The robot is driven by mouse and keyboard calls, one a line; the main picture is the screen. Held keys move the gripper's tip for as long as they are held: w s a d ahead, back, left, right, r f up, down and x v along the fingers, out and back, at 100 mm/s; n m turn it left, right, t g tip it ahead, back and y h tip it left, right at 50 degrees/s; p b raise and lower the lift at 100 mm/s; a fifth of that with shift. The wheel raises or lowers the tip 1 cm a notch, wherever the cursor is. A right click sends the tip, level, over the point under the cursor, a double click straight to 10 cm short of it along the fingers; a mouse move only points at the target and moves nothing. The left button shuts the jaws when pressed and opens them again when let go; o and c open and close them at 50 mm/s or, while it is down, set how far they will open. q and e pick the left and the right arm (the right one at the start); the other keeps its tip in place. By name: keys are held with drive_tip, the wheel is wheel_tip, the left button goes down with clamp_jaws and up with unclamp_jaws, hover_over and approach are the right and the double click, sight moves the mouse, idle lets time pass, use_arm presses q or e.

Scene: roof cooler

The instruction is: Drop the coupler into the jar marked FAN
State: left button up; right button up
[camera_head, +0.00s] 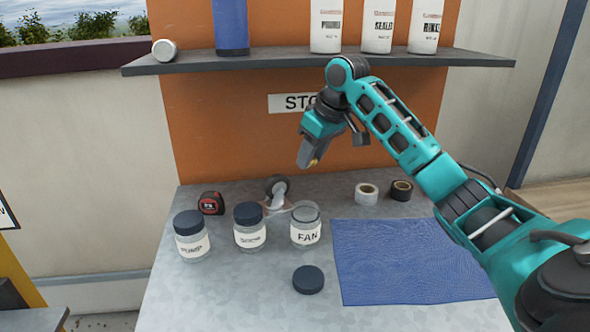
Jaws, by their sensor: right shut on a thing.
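My right gripper (312,159) points down over the bench and is shut on a small yellowish piece, likely the coupler (314,162), of which only a bit shows at the fingertips. The clear jar marked FAN (305,238) stands upright and open on the bench. My gripper is well above this jar in the picture, apart from it. A dark round lid (308,280) lies on the bench in front of the jar. My left gripper is out of view.
Two jars with dark lids, one in the middle (249,238) and one at left (192,247), stand left of the FAN jar. A red tape measure (211,203), tape rolls (366,194) and a blue mat (400,270) lie around. A shelf (270,62) with bottles is above.

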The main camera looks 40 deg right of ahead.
drive_tip(key=shift+w+d, duration=0.1)
drive_tip(key=shift+d, duration=0.4)
drive_tip(key=shift+d+f, duration=0.15)
drive_tip(key=shift+f, duration=2.8)
drive_tip(key=o, duration=1.1)
drive_tip(key=shift+o, duration=0.2)
drive_tip(key=v, duration=1.3)
